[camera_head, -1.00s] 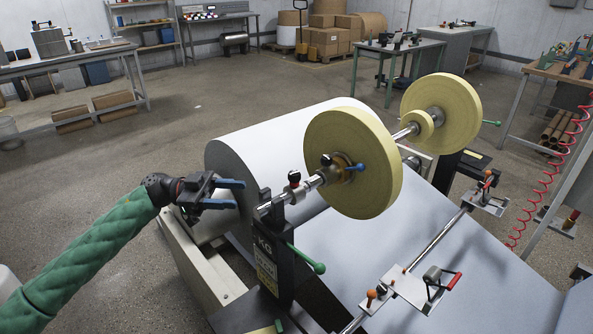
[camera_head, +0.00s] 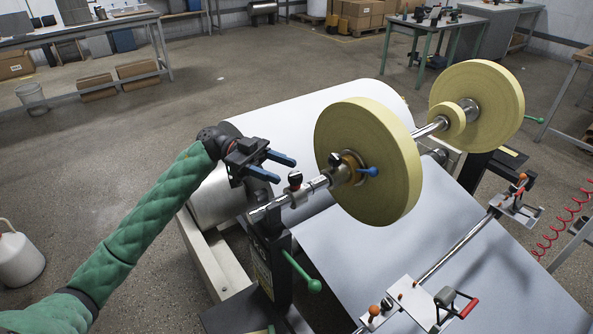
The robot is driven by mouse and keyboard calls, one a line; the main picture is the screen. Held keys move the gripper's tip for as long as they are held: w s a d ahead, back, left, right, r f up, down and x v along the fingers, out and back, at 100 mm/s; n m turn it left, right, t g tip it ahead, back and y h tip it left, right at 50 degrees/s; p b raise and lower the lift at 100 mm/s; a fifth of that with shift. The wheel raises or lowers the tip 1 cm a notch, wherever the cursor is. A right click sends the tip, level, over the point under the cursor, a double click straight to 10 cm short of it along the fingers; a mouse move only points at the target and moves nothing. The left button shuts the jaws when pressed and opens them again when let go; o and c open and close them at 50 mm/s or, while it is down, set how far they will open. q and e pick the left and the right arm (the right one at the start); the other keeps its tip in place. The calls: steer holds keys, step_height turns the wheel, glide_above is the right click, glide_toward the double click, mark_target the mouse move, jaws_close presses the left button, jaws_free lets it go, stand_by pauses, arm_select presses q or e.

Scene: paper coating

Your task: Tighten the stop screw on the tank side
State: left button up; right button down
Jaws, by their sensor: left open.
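My left gripper (camera_head: 286,170) is open and empty, its two blue fingers pointing right. In the picture its fingertips are just left of a black-topped screw (camera_head: 295,178) on a collar of the steel shaft (camera_head: 268,208); I see no contact. A second dark knob (camera_head: 335,158) and a blue handle (camera_head: 368,171) sit by the hub of the near yellow roll (camera_head: 385,150). The frames do not show which of these is the stop screw on the tank side. My right gripper is out of view.
A dark stand (camera_head: 268,262) with a green handle (camera_head: 314,286) holds the shaft's near end. A large white paper roll (camera_head: 300,112) lies behind it. A far yellow roll (camera_head: 490,100) and a lower rod (camera_head: 455,248) with orange knobs are to the right.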

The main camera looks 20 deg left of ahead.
mark_target(295, 174)
arm_select(q)
steer(key=shift+p+x, duration=0.35)
steer(key=shift+x, duration=2)
steer(key=c, duration=0.9)
